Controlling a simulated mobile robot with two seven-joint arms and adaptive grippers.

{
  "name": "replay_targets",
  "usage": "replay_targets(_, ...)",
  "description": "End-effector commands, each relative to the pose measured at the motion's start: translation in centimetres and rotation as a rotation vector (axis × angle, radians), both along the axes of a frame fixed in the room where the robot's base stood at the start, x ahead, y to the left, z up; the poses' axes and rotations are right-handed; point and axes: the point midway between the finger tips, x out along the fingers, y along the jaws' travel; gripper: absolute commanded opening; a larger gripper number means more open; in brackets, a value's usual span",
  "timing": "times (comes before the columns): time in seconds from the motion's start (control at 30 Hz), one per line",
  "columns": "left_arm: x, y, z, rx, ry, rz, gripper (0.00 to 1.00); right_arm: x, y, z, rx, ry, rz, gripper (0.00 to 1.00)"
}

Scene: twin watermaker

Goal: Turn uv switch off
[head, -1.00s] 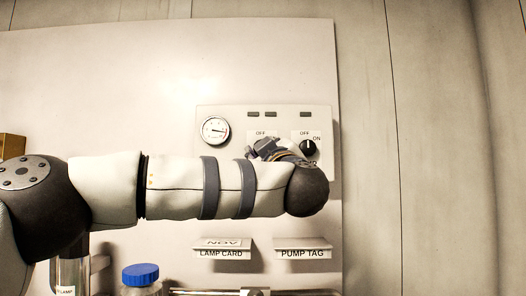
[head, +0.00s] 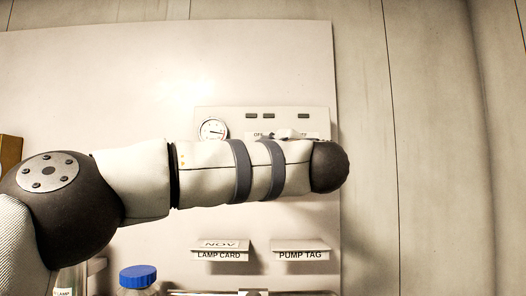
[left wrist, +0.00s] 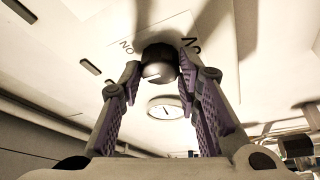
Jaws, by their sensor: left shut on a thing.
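A black rotary knob (left wrist: 158,72) on a pale panel sits between the fingertips of my left gripper (left wrist: 159,68) in the left wrist view. The gripper is shut on it. The knob has a light pointer mark, and parts of ON lettering show beside it. In the head view my left arm crosses in front of the control panel (head: 318,122) and hides the knobs. Only a small pale part of the gripper shows above the forearm. I cannot read which switch the knob is. My right gripper is in neither view.
A round gauge (head: 213,129) is at the panel's left; it also shows beyond the knob in the left wrist view (left wrist: 166,107). Below are a LAMP CARD holder (head: 219,256), a PUMP TAG holder (head: 300,256) and a blue-capped bottle (head: 138,276).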

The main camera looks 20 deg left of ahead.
Motion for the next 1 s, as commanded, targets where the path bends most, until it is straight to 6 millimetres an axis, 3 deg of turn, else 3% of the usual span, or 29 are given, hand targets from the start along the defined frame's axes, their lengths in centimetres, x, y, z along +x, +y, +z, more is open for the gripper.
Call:
replay_targets(0.3, 0.0, 0.0, 0.0, -0.002, -0.001, -0.001, 0.03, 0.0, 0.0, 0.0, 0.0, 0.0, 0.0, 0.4)
replay_targets(0.33, 0.0, 0.0, 0.0, -0.002, -0.001, -0.001, 0.37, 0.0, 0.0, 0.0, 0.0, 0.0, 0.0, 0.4)
replay_targets(0.4, 0.0, 0.0, 0.0, -0.002, -0.001, -0.001, 0.51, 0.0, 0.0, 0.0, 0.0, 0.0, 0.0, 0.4)
replay_targets(0.77, -0.6, -0.6, -0.1, 0.001, 0.0, -0.004, 0.51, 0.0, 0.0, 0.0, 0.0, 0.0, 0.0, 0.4)
replay_targets(1.0, -5.6, -4.2, -1.2, 0.004, -0.001, -0.004, 0.51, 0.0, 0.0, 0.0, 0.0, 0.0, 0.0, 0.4)
